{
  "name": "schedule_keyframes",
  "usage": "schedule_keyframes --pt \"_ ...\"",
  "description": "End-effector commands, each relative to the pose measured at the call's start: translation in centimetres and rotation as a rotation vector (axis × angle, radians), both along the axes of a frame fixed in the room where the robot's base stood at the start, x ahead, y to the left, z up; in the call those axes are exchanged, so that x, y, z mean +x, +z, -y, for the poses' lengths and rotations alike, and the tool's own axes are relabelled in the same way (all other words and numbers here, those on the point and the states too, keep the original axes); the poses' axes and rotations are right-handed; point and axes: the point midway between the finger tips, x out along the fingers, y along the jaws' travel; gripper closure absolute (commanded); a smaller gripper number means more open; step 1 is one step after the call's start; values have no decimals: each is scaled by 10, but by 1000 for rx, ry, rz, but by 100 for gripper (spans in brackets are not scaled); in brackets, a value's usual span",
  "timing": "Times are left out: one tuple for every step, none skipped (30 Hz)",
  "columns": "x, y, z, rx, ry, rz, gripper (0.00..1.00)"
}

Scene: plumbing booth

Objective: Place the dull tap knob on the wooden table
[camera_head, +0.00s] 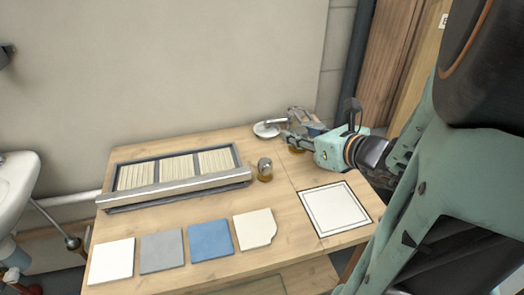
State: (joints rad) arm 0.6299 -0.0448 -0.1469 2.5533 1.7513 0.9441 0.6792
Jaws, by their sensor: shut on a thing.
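My gripper (290,138) is low over the back right of the wooden table (190,222). It is shut on a small tap knob with a brass-coloured lower part (297,149), mostly hidden by the fingers. I cannot tell whether the knob touches the table. Another knob-like piece (265,168), with a grey metal top and a brass-coloured base, stands upright on the table to the left of my gripper. I cannot tell from here which of the two is duller.
A round metal shower head (267,129) and a clear box-like item (305,118) lie behind my gripper. A framed slatted tray (178,193) is at left. Several tiles (210,240) line the front. A white bordered square (336,208) at right is empty. A sink (18,185) stands left.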

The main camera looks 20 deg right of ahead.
Motion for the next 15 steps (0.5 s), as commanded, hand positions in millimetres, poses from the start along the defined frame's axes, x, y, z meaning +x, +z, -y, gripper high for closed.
schedule_keyframes --pt "0 -1 1 -1 -7 0 98" --pt "2 -2 1 0 -10 -1 98" --pt "5 -3 2 1 -12 -1 98" --pt "8 -5 2 2 -12 -3 98" --pt "12 -7 2 3 -10 -4 98" --pt "18 -10 2 3 -10 -4 98" --pt "24 -12 3 4 -10 -4 98" --pt "32 -19 4 4 -10 -4 98" --pt "42 -24 4 2 -10 -4 98" --pt "49 -27 5 2 -9 -4 98" --pt "57 -30 6 1 -8 -2 98" --pt "66 -34 6 2 -7 -3 98" --pt "73 -38 7 2 -9 -3 98" --pt "81 -41 8 2 -10 -3 98" --pt "91 -45 8 2 -9 -3 98"
